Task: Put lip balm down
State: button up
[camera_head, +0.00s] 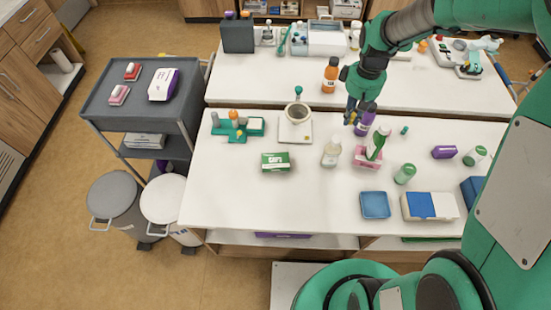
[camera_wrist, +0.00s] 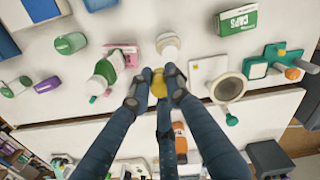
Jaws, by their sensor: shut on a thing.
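My gripper (camera_wrist: 158,84) is shut on a small yellow object, which I take to be the lip balm (camera_wrist: 159,88); its label cannot be read. In the head view my gripper (camera_head: 352,114) hangs over the back part of the near white table (camera_head: 235,190), and only a bit of yellow shows at the fingers. The gap between the held object and the table top cannot be told.
A green box (camera_head: 275,162) lies front left. An orange bottle (camera_head: 330,75) stands behind. The table's front left is bare.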

jog(key=s+a+n+p, duration=0.3)
jog(key=s+a+n, duration=0.5)
jog(key=s+a, duration=0.85)
notch_tip(320, 180, down, 19)
jog(key=shift+w+r, duration=0.15)
jog(key=shift+r, duration=0.05)
jog(key=shift+a, duration=0.1)
send_over(280, 160)
jog(key=shift+f, duration=0.75)
jog(key=shift+f, duration=0.1)
jog(key=shift+f, duration=1.65)
jog(key=shift+f, duration=0.15)
